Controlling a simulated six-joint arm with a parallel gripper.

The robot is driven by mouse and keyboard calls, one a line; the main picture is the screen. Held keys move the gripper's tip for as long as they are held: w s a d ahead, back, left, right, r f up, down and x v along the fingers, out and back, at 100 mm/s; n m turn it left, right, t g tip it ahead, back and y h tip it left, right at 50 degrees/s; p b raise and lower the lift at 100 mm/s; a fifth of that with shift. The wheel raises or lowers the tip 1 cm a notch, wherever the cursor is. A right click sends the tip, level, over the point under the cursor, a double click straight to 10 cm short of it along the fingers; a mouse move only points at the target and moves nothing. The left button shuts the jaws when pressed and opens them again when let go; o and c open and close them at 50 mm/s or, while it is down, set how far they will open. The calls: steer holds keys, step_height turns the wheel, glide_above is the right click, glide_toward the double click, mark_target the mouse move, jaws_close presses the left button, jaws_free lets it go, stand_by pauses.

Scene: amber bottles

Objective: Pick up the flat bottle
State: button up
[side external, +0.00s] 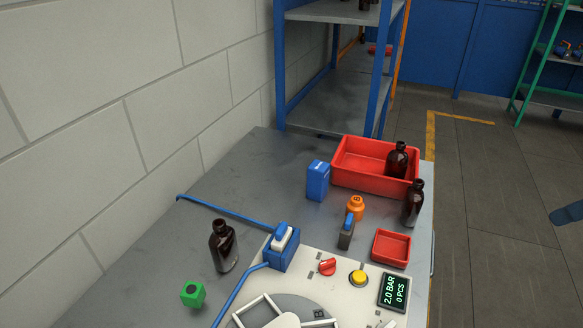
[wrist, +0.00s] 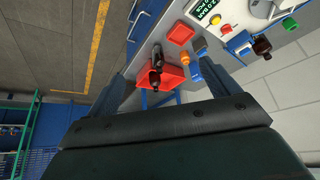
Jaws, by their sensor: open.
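Three amber bottles show in the side view, all upright. One bottle (side external: 223,247) stands on the grey bench at the left. One bottle (side external: 413,203) stands at the bench's right edge beside the red bin, and one bottle (side external: 397,160) stands in the bin's right end. I cannot tell which one is the flat bottle. In the wrist view, two dark bottles (wrist: 157,56) overlap near the red bin, and another bottle (wrist: 262,46) is at the right. My gripper (wrist: 163,70) is open and empty, well away from the bottles.
The red bin (side external: 358,179), a blue box (side external: 317,181), an orange weight-like object (side external: 355,207) and a small red tray (side external: 391,248) crowd the right side. The bench's back left is clear.

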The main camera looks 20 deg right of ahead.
steer(key=n+g, duration=0.6)
steer(key=n, duration=0.5)
glide_above(419, 181)
step_height(419, 181, down, 10)
steer(key=shift+f, duration=0.15)
steer(key=shift+f, duration=4.2)
